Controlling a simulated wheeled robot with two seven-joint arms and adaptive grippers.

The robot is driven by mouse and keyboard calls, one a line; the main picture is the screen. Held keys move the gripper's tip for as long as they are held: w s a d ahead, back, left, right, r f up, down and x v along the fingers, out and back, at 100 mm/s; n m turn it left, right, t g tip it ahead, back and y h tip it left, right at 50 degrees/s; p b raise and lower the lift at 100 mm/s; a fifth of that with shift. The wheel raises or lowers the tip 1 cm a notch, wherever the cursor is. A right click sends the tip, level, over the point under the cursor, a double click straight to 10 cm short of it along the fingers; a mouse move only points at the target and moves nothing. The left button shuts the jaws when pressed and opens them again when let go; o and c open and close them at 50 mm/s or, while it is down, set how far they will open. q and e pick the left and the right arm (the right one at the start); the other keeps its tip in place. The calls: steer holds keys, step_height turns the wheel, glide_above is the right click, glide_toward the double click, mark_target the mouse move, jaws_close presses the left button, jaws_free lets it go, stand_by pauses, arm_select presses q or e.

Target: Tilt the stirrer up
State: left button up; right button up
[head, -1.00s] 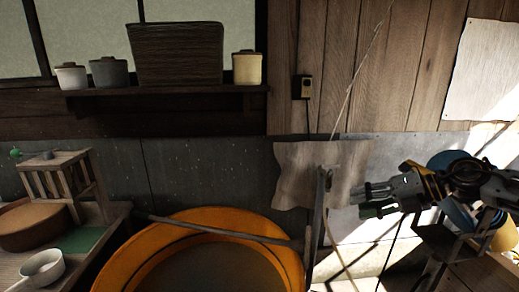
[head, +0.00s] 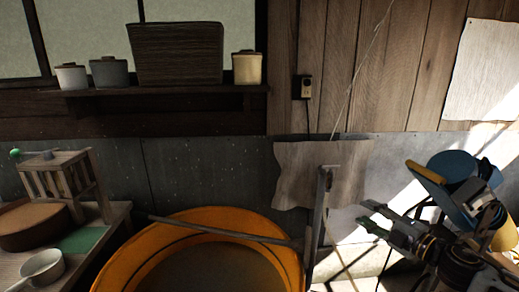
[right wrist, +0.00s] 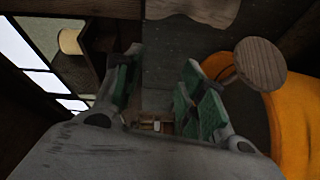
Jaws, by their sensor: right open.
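A long thin grey-brown rod, which looks like the stirrer (head: 220,233), lies slanted across the orange tub (head: 118,262). Its right end meets an upright post (head: 319,215) at the tub's right side. My right gripper (head: 368,217) is open and empty, to the right of the post and apart from the rod. Its fingers point up and left. In the right wrist view, the green-padded fingers (right wrist: 160,92) stand apart with nothing between them. A round wooden disc (right wrist: 261,64) on a short stem shows right of them; I cannot tell whether it belongs to the stirrer. My left gripper is not in view.
A blue container (head: 448,180) stands close behind my right arm. A wooden bench (head: 118,222) with a white pan (head: 42,265) is at the left. A shelf (head: 170,93) with pots is on the wall. A brown sheet (head: 300,172) hangs behind the post.

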steer(key=s+d+f+m+g+h, duration=0.2)
steer(key=s+f+m+h, duration=0.35)
steer(key=f+m, duration=0.35)
steer(key=s+d+f+m+g+h, duration=0.1)
steer(key=s+f+m+h, duration=0.4)
steer(key=f, duration=0.6)
steer(key=s+a+f+m+g+y, duration=0.1)
steer(key=s+a+f+m+g, duration=0.2)
steer(key=s+a+f+g, duration=0.35)
steer(key=s+a+f+m+g+y, duration=0.1)
steer(key=s+a+f+m+g, duration=0.2)
steer(key=s+a, duration=0.55)
steer(key=s+d+f, duration=0.1)
steer(key=d+f, duration=0.1)
steer(key=f, duration=1.4)
steer(key=s+d+f, duration=0.1)
steer(key=d+f, duration=0.1)
steer(key=f, duration=1.4)
steer(key=s+d+f, duration=0.4)
steer(key=s+f, duration=0.6)
steer(key=s+d+f+n+g, duration=0.1)
steer(key=s+d+f, duration=0.3)
steer(key=s+f, duration=0.6)
steer(key=shift+s+d+h, duration=0.15)
steer(key=shift+s+h, duration=0.3)
steer(key=shift+s, duration=0.3)
